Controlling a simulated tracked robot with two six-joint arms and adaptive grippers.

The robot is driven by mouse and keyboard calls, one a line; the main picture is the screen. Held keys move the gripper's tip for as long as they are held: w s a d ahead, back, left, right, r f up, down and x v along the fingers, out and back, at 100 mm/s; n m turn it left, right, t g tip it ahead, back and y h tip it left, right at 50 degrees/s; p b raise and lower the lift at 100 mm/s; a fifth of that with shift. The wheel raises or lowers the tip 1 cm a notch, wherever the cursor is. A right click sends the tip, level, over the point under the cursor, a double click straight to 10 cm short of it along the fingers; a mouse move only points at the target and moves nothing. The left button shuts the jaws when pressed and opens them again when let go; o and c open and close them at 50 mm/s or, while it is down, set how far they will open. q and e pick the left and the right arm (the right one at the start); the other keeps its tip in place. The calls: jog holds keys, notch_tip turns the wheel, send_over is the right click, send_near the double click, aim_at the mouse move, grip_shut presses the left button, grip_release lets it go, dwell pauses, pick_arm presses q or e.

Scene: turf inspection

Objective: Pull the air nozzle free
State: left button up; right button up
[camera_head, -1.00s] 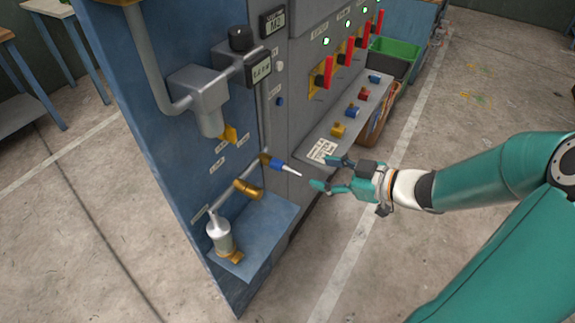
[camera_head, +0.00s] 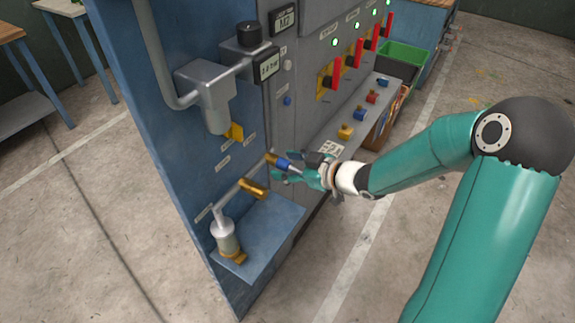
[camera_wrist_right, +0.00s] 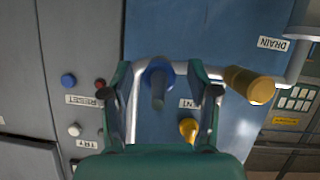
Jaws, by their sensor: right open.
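The air nozzle (camera_head: 283,164) has a blue body and a thin pale tip, and sits at the end of a pipe fitting on the blue panel. In the right wrist view the nozzle (camera_wrist_right: 158,88) points toward the camera, between the two fingers. My right gripper (camera_head: 294,167) is open with its fingers on either side of the nozzle; gaps show between fingers and nozzle in the wrist view (camera_wrist_right: 159,72). The fingers partly hide the nozzle tip in the head view. My left gripper is not in view.
A brass cylinder (camera_head: 254,189) and a silver filter bowl (camera_head: 226,238) are close to the nozzle. A shelf with coloured knobs (camera_head: 346,131) and red levers (camera_head: 353,54) lie beyond the gripper. Open floor (camera_head: 390,270) lies to the right of the panel.

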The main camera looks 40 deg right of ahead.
aim_at(299, 171)
jog(key=shift+c, duration=0.3)
grip_shut()
jog(key=c, duration=0.7)
grip_release()
grip_shut()
jog(key=shift+s+d, duration=0.1)
jog(key=shift+s, duration=0.05)
jog(key=shift+s+d, duration=0.2)
jog(key=shift+s, duration=0.3)
jog(key=shift+s+d, duration=0.2)
jog(key=shift+s, duration=0.3)
jog(key=shift+s+d, duration=0.15)
jog(key=shift+s, duration=0.25)
jog(key=shift+s+d+p, duration=0.25)
jog(key=shift+s+d, duration=0.05)
jog(key=shift+s, duration=0.45)
jog(key=shift+s+d+p, duration=0.3)
jog(key=shift+s+d, duration=0.05)
jog(key=shift+s, duration=0.45)
jog(key=shift+s+d+p, duration=0.25)
jog(key=shift+s+d, duration=0.05)
jog(key=shift+s, duration=0.45)
